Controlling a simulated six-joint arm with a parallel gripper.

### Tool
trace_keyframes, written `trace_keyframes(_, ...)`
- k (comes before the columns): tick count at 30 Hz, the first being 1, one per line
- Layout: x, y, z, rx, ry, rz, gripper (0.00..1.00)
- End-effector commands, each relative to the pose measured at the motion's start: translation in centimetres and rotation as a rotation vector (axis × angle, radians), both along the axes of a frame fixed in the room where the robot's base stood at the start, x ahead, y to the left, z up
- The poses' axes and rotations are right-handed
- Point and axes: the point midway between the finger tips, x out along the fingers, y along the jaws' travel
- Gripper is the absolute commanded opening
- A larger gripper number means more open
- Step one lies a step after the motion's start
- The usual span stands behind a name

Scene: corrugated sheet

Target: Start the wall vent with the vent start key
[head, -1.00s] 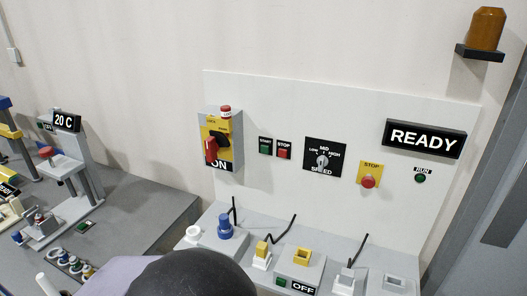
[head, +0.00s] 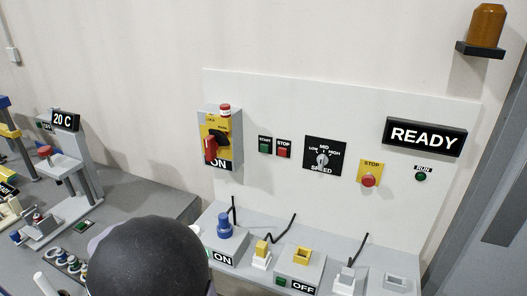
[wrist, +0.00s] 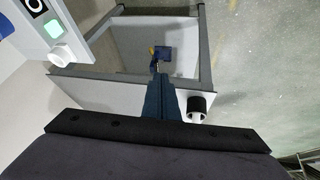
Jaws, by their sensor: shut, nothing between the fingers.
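The green START key (head: 265,147) sits on the white wall panel (head: 340,105), left of the red STOP key (head: 284,149). The display (head: 424,138) on the panel reads READY. The speed knob (head: 322,160) is on a black plate marked LOW, MID, HIGH. The red rotary switch (head: 211,150) stands above a label reading ON. My gripper (wrist: 157,70) shows in the wrist view, its fingers together and empty, pointing away from the camera. It is not visible in the head view, where my dark round arm part (head: 150,258) shows at the bottom. The START key is not recognisable in the wrist view.
Below the panel, a grey shelf holds a blue plug (head: 225,226), yellow and white connectors (head: 261,256) and ON and OFF boxes. An orange beacon (head: 487,24) is at top right. A bench with a 20 C display (head: 66,121) is at left. The wrist view shows a box with a green light (wrist: 54,28).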

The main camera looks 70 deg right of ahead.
Motion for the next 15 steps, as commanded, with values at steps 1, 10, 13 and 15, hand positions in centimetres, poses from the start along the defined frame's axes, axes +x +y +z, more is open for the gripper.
trace_keyframes(1,0.8,-2.2,0.1,-0.024,-0.044,-0.024,0.0)
trace_keyframes(10,4.0,-14.8,3.2,-0.214,-0.328,-0.115,0.0)
trace_keyframes(13,3.8,-19.0,4.5,-0.289,-0.418,-0.142,0.0)
trace_keyframes(15,3.4,-21.9,5.6,-0.345,-0.48,-0.16,0.0)
